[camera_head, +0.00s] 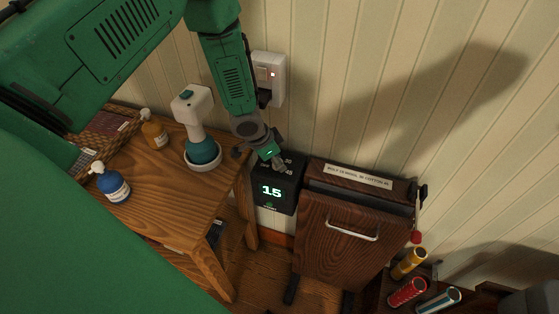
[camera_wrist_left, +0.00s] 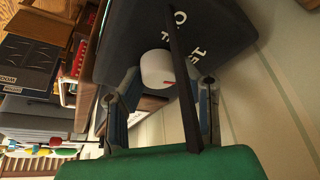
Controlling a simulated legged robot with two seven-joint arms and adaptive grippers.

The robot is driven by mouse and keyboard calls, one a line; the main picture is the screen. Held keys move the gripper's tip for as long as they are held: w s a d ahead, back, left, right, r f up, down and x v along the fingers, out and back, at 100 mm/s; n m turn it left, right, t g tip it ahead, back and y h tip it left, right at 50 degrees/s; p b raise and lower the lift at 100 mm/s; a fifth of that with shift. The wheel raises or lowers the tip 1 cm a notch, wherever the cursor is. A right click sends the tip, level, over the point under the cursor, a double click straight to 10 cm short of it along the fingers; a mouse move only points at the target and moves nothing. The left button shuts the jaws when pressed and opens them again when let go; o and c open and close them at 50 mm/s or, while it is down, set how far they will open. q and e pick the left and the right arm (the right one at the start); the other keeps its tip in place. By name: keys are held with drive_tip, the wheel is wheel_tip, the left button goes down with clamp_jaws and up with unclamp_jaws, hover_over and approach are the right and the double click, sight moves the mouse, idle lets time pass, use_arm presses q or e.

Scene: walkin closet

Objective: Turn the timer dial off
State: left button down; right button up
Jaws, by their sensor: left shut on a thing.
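The black timer box (camera_head: 277,202) is on the wall beside the wooden table, with a lit "15" on its front. In the left wrist view its dark top face (camera_wrist_left: 222,28) has white markings around a white round dial (camera_wrist_left: 157,68) with a red pointer line. My left gripper (camera_head: 277,162) reaches down to the top of the timer, and its fingers are around the dial, shut on it. In the head view the gripper hides the dial. My right gripper is not in view.
A wooden table (camera_head: 160,195) at left holds a white and teal device (camera_head: 197,125), a blue bottle (camera_head: 110,183) and an amber bottle (camera_head: 154,132). A wall outlet (camera_head: 269,75) is above. A dark wooden cabinet (camera_head: 335,245) stands close on the timer's right.

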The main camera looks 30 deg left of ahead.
use_arm(q)
drive_tip(key=shift+s+a+f, duration=0.1)
drive_tip(key=shift+s+a, duration=0.05)
drive_tip(key=shift+s, duration=0.05)
drive_tip(key=c, duration=1.2)
unclamp_jaws()
drive_tip(key=shift+a, duration=0.1)
drive_tip(key=shift+r, duration=0.3)
drive_tip(key=v, duration=1.1)
drive_tip(key=shift+s+a, duration=0.15)
drive_tip(key=shift+a, duration=0.1)
drive_tip(key=shift+r, duration=0.1)
